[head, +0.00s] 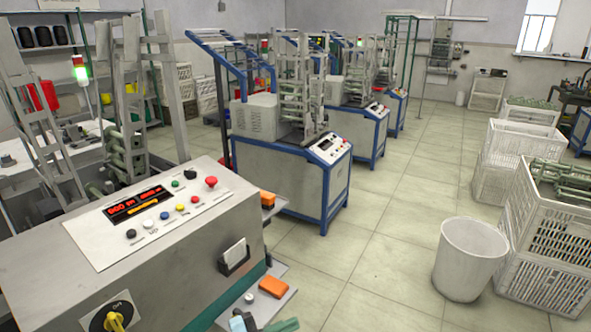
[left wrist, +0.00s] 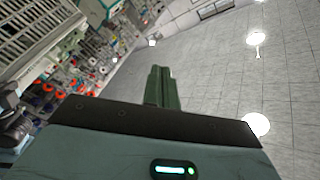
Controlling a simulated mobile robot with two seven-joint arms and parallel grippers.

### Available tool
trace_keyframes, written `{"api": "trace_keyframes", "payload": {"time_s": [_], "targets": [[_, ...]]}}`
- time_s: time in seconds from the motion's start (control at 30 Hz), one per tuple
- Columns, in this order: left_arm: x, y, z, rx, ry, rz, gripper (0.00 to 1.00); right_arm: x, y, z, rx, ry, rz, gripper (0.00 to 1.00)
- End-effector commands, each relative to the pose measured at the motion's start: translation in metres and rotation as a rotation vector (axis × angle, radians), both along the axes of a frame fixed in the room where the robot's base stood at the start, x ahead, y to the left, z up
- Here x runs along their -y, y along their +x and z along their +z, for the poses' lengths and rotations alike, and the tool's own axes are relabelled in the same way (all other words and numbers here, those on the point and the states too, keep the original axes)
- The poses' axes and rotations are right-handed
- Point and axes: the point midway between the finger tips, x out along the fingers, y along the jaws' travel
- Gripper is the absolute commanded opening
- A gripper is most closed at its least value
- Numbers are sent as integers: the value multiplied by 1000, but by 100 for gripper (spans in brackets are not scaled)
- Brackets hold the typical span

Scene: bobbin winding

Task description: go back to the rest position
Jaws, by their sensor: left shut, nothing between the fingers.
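My left gripper (head: 288,324) shows only in part at the bottom edge of the head view, below the ledge of the near winding machine (head: 170,260). In the left wrist view its two green fingers (left wrist: 162,86) are together with nothing between them, apart from any object. My right gripper is in neither view. The near machine has a control panel (head: 155,213) with a lit red display, coloured buttons and a red mushroom button.
Orange blocks (head: 272,287) sit on the near machine's side ledges. A white bin (head: 468,259) and white crates (head: 548,240) with green bobbins stand at the right. Blue-framed machines (head: 290,170) stand behind. The tiled floor (head: 385,250) between is clear.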

Motion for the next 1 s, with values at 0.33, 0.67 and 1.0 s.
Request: {"api": "trace_keyframes", "payload": {"time_s": [0.33, 0.67, 1.0], "targets": [[-81, -52, -70, -406, -280, 559, 0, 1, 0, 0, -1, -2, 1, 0], [-164, -173, -169, -920, -274, 984, 0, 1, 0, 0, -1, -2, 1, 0], [-186, -244, -200, -1157, -226, 1098, 0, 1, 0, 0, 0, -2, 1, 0]]}}
